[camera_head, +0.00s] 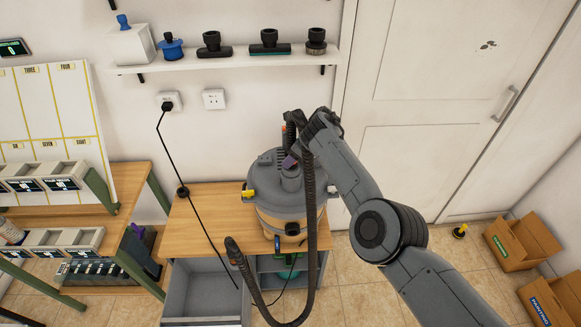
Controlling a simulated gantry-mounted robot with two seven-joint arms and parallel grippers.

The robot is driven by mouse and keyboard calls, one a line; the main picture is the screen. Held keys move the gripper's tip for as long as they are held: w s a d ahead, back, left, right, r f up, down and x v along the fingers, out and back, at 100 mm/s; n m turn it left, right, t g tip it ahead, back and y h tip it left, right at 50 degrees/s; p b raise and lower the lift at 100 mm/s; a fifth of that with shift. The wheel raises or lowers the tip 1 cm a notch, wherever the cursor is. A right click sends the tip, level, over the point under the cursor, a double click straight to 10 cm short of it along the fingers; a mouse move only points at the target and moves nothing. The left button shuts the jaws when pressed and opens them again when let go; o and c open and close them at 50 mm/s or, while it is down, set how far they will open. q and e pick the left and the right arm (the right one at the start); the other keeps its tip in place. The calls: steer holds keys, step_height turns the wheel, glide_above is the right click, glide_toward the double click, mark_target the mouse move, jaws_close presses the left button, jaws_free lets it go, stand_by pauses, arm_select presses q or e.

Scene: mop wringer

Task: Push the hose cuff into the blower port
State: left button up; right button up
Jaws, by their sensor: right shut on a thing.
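A grey vacuum with a round lid (265,182) stands on the wooden cabinet top. A short grey upright stub (291,180) rises from its lid; it looks like the blower port. A black ribbed hose (311,215) arches over my right wrist, hangs down in front of the cabinet and loops up to a dark free end (236,252) at the left. My right gripper (293,158) points down just above the stub, shut on the hose's upper end. The cuff is mostly hidden by the fingers and wrist, so I cannot tell whether it touches or enters the stub. My left gripper is out of view.
A black cord runs from the wall outlet (168,103) down past the cabinet top (200,213). An open grey drawer (205,290) juts out below. A wall shelf (225,61) holds several nozzles. Cardboard boxes (515,241) sit at the right.

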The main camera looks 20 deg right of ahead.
steer(key=shift+f, duration=0.15)
stand_by(0.8)
steer(key=o, duration=1.4)
